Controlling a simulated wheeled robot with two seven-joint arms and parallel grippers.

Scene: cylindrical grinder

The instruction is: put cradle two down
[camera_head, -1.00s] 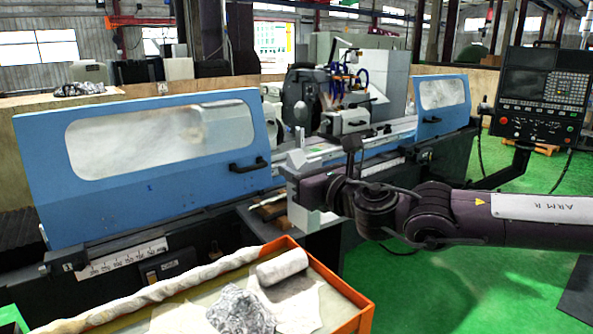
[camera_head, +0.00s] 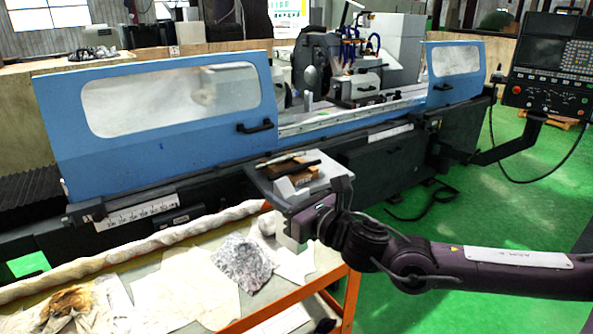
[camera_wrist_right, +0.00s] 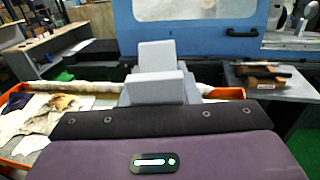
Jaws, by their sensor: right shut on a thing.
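The cradle is a light grey block with two upright angled arms. In the right wrist view cradle two (camera_wrist_right: 155,88) stands upright just beyond my gripper's dark front edge. I cannot tell from these frames whether anything supports the cradle from below. My left gripper is not in view.
An orange-edged cart (camera_head: 345,275) with papers, crumpled cloth and a long wrapped roll (camera_head: 150,247) stands in front. Wooden blocks (camera_wrist_right: 262,80) lie on the small shelf. The blue-doored grinder (camera_head: 170,125) stands behind; a control panel (camera_head: 548,60) is at right.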

